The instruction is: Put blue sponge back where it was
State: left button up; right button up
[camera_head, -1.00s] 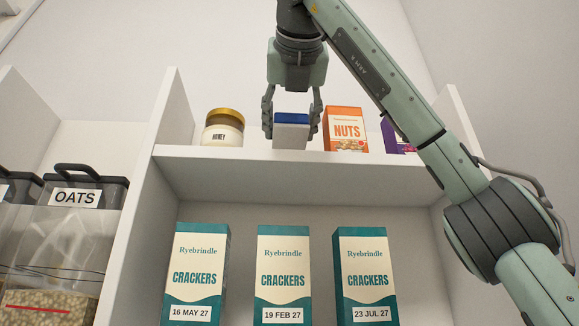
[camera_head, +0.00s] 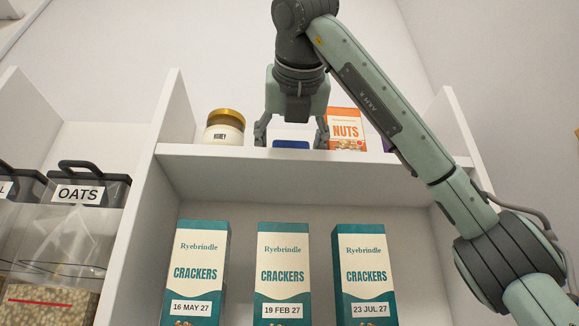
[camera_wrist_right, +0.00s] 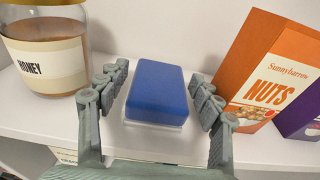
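The blue sponge (camera_head: 291,144), with a pale lower layer, is on the upper shelf (camera_head: 215,154) between the honey jar and the nuts box. Only its blue top shows over the shelf edge in the head view. In the right wrist view the sponge (camera_wrist_right: 157,92) sits on the white shelf board between my fingers. My right gripper (camera_head: 291,135) is open around it, with a finger on each side and a visible gap at both sides (camera_wrist_right: 157,88). My left gripper is not in view.
The honey jar (camera_head: 225,128) stands left of the gripper. The orange nuts box (camera_head: 346,129) stands close on its right, with a purple box (camera_wrist_right: 301,110) beyond. Several cracker boxes (camera_head: 283,270) fill the lower shelf. An oats container (camera_head: 65,230) is at left.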

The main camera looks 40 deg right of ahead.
jog(key=shift+s+a, duration=0.15)
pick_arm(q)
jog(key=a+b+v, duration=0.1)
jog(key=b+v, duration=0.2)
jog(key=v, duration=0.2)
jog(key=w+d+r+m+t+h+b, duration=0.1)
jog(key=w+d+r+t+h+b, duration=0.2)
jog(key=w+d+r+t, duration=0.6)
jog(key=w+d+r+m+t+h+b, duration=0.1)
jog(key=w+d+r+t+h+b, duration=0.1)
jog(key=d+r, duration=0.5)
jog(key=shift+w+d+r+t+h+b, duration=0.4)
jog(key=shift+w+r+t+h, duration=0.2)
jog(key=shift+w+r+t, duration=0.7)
pick_arm(e)
jog(key=v, duration=1.1)
jog(key=shift+s, duration=0.3)
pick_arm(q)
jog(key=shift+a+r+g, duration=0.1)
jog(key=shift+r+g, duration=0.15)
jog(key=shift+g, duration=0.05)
pick_arm(e)
jog(key=shift+a+r, duration=0.1)
